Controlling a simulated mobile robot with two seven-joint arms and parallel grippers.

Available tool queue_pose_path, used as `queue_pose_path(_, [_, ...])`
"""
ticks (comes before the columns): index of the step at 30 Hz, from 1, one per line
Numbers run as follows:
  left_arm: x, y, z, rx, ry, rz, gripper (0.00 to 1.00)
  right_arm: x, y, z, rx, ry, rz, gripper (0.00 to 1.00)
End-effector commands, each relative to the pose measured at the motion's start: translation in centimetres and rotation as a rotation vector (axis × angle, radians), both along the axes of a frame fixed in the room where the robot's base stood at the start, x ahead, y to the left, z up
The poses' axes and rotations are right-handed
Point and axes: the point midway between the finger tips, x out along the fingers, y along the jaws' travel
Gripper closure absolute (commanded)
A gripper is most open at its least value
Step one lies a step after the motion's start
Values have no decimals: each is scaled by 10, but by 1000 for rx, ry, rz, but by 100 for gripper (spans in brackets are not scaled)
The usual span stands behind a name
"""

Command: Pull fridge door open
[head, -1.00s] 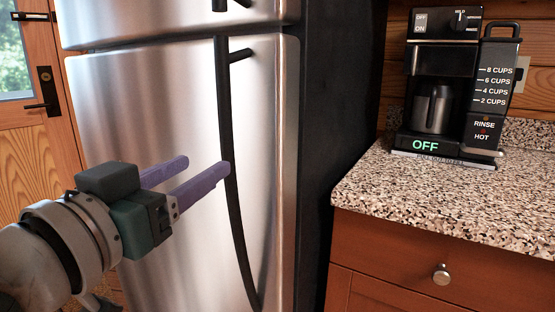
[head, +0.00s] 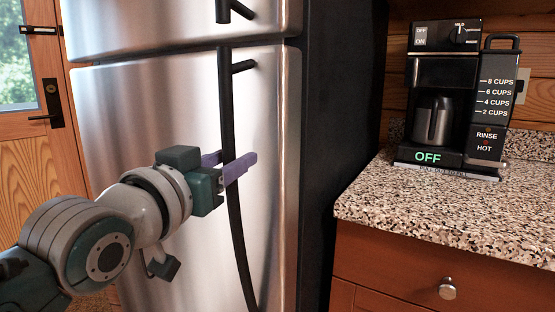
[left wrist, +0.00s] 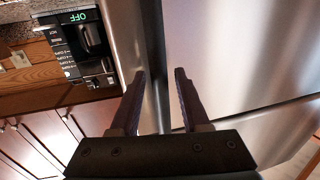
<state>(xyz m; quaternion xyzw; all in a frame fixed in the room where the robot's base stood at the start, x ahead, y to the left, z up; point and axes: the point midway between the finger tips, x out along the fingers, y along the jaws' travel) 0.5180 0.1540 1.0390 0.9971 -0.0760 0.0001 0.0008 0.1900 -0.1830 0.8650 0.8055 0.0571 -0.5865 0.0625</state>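The fridge door (head: 150,130) is brushed steel and looks closed. Its long black curved handle (head: 238,230) runs down the right part of the door. My left gripper (head: 230,164) is at the upper part of this handle, with one purple finger passing in front of it and the other on its far side. In the left wrist view the two fingers (left wrist: 160,76) are apart, and a dark bar that looks like the handle (left wrist: 152,40) runs between them. Whether either finger touches it I cannot tell. My right gripper is in neither view.
The freezer door (head: 150,25) with its own black handle is above. To the right are a speckled counter (head: 430,215), a coffee maker (head: 435,110) and a drawer with a round knob (head: 447,288). A wooden door (head: 30,160) stands at the left.

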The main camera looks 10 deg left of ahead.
Motion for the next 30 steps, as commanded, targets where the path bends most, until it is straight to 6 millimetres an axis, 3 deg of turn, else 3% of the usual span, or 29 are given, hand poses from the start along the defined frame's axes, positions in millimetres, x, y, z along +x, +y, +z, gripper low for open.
queue_pose_path(1, [0, 0, 0, 0, 0, 0, 61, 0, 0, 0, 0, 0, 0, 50])
queue_pose_path(12, [0, 0, 0, 0, 0, 0, 100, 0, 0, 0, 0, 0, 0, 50])
queue_pose_path(30, [0, 0, 0, 0, 1, 0, 100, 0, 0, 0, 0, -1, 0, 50])
